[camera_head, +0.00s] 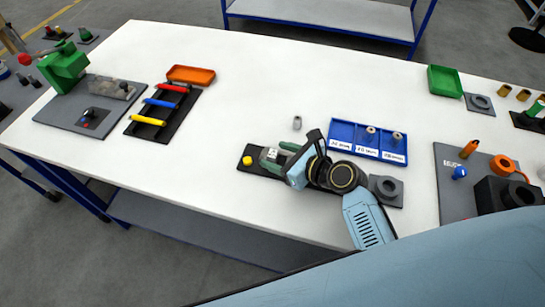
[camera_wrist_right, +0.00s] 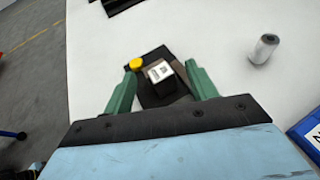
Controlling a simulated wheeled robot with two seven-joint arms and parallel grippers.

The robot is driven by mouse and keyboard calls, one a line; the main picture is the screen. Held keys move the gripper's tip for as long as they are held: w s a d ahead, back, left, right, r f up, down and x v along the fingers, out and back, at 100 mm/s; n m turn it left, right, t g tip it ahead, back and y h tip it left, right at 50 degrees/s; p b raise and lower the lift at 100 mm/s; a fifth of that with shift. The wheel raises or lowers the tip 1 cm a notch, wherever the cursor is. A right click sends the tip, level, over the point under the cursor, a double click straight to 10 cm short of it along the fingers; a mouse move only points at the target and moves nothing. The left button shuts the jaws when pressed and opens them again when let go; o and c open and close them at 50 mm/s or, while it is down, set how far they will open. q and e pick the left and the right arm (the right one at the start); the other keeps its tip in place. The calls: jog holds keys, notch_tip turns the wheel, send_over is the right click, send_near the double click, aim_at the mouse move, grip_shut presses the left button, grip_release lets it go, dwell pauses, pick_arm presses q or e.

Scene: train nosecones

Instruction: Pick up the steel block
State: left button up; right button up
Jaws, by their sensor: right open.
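A small dark block with a pale marked top face, apparently the steel block (camera_wrist_right: 162,73), sits on a black base plate (camera_wrist_right: 158,97) with a yellow button (camera_wrist_right: 136,64). My right gripper (camera_wrist_right: 161,70) is open, with one green finger on each side of the block; I cannot tell whether either touches it. In the head view my right gripper (camera_head: 279,156) is low over the base plate (camera_head: 252,152) and mostly hides the block. My left gripper is not in view.
A grey cylinder (camera_head: 297,122) stands alone behind the gripper. A blue sectioned tray (camera_head: 341,133) and a grey square fixture (camera_head: 387,189) are close to its right. A black rack with coloured bars (camera_head: 161,113) is left. White table between is clear.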

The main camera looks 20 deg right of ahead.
grip_shut()
dwell(0.3)
